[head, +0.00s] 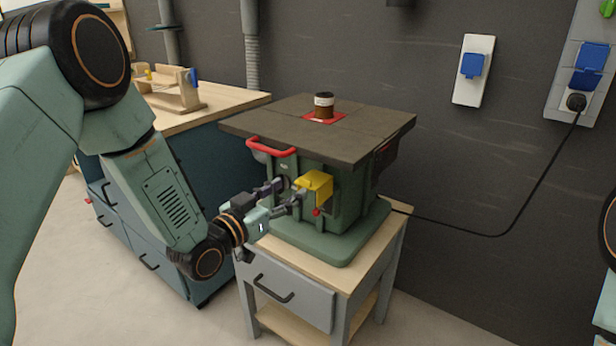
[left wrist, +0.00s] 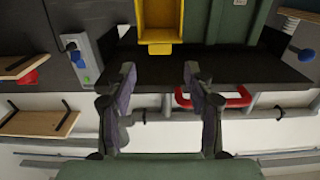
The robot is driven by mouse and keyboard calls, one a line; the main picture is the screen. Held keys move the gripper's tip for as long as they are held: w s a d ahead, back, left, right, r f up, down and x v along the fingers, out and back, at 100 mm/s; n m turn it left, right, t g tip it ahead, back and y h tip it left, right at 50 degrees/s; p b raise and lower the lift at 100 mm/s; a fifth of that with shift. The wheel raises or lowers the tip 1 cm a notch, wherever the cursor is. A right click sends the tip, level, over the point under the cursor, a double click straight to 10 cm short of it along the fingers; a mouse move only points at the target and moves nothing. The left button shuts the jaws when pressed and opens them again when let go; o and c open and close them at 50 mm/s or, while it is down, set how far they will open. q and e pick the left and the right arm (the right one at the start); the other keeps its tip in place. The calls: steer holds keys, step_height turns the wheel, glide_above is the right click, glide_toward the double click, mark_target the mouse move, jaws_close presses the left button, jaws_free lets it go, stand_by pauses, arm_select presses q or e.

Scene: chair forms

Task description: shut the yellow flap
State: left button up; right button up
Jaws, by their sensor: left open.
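The yellow flap (head: 315,183) sits on the front of the green machine (head: 345,210) and sticks out from its body, above a small red knob (head: 317,212). My left gripper (head: 283,190) is open and empty, just left of the flap. In the left wrist view the yellow flap (left wrist: 160,49) shows at the top edge, partly cut off, with a yellow-walled recess beside it. The open fingers of my left gripper (left wrist: 160,74) lie below it there, apart from it. My right gripper is not in view.
A red handle (head: 271,148) sits under the dark machine top (head: 290,120), above my left gripper. The machine rests on a wooden stand (head: 350,272) with a grey drawer. A workbench (head: 195,115) stands behind left. A black cable hangs at right.

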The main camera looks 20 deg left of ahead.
mark_target(304, 180)
arm_select(q)
steer(key=shift+w+d+f, duration=0.1)
steer(key=shift+w, duration=0.3)
steer(key=b+x, duration=0.1)
steer(key=x, duration=0.4)
steer(key=shift+w+d+f+b, duration=0.1)
steer(key=shift+w+d+b, duration=0.1)
steer(key=shift+w+b, duration=0.1)
steer(key=shift+w, duration=0.25)
steer(key=shift+d, duration=0.1)
jaws_close()
